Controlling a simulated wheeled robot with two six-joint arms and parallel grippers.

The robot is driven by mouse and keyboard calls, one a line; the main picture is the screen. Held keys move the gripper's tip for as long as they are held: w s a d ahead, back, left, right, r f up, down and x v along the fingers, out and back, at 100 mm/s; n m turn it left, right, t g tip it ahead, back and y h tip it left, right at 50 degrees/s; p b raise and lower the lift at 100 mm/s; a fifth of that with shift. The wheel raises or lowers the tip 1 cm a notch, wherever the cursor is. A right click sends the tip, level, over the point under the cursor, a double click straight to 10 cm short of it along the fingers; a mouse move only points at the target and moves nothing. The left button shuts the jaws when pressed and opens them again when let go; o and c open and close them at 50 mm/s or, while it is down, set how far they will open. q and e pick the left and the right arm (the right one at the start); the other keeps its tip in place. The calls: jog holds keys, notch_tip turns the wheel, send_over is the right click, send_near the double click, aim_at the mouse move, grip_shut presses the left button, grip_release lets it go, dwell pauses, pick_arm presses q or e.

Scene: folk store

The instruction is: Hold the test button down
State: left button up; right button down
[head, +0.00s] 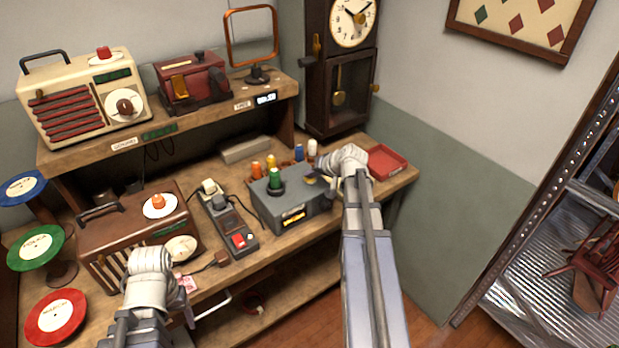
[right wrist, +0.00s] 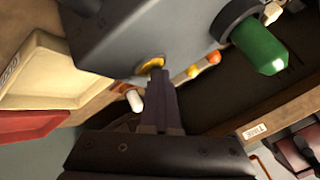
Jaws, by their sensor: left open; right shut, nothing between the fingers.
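The grey tester box (head: 290,208) stands on the bench with a green-capped part (head: 275,178) upright in its top socket. The green part is also large in the right wrist view (right wrist: 260,48). A yellow round button (right wrist: 150,65) sits on the box's top face. My right gripper (right wrist: 158,76) is shut and empty, its fingertips at the button's edge and partly covering it; I cannot tell whether the button is pressed. In the head view the right gripper (head: 326,179) reaches over the box's right end. My left gripper (head: 182,300) is low at the bench's front edge, away from the box.
A dark device with a red button (head: 238,240) lies left of the box. A brown radio (head: 135,235) stands further left. Several coloured-capped parts (head: 271,162) stand behind the box. A red tray (head: 386,160) lies at the bench's right end. A cream radio (head: 85,100) stands on the shelf.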

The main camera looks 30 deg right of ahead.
aim_at(311, 181)
dwell(0.7)
jog(key=shift+r+p, duration=0.9)
notch_tip(311, 181, up, 5)
jog(key=p, duration=0.5)
dwell(0.6)
